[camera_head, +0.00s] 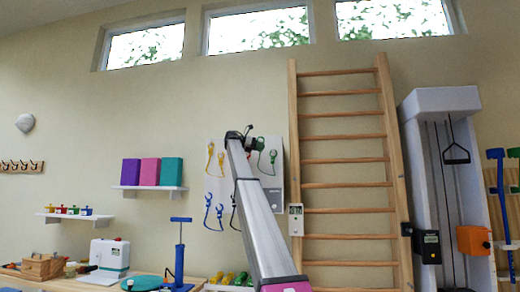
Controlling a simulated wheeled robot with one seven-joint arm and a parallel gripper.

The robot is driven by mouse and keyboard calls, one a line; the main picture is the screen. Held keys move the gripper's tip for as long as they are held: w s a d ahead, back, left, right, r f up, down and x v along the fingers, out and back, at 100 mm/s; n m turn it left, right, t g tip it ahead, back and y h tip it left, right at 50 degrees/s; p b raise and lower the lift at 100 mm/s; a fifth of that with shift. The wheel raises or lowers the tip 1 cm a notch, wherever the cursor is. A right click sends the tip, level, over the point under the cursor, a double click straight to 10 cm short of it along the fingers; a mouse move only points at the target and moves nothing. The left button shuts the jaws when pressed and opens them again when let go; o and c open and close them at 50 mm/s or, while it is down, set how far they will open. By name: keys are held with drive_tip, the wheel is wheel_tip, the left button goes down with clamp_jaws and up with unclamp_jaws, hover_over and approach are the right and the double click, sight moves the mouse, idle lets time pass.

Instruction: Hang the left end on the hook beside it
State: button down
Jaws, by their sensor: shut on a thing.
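A pale board (214,184) on the wall carries several looped exercise tubes with coloured ends. At its upper right a green tube (266,172) hangs in a loop, with its left end (260,146) close to my gripper and its right end (273,156) on the board. My gripper (250,139) is small and dark at the tip of my raised arm, in front of the board's top. It appears shut on the green tube's left end. The hook beside that end is too small to make out. My arm covers the middle of the board.
A yellow tube (210,158) and a blue tube (207,207) hang on the board's left side. A dark tube is partly hidden behind my arm. Wooden wall bars (342,160) stand close to the right. A shelf (148,188) with boxes is at left.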

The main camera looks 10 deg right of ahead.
drive_tip(key=shift+w+d, duration=0.4)
drive_tip(key=shift+w, duration=0.15)
drive_tip(key=shift+w+d, duration=0.25)
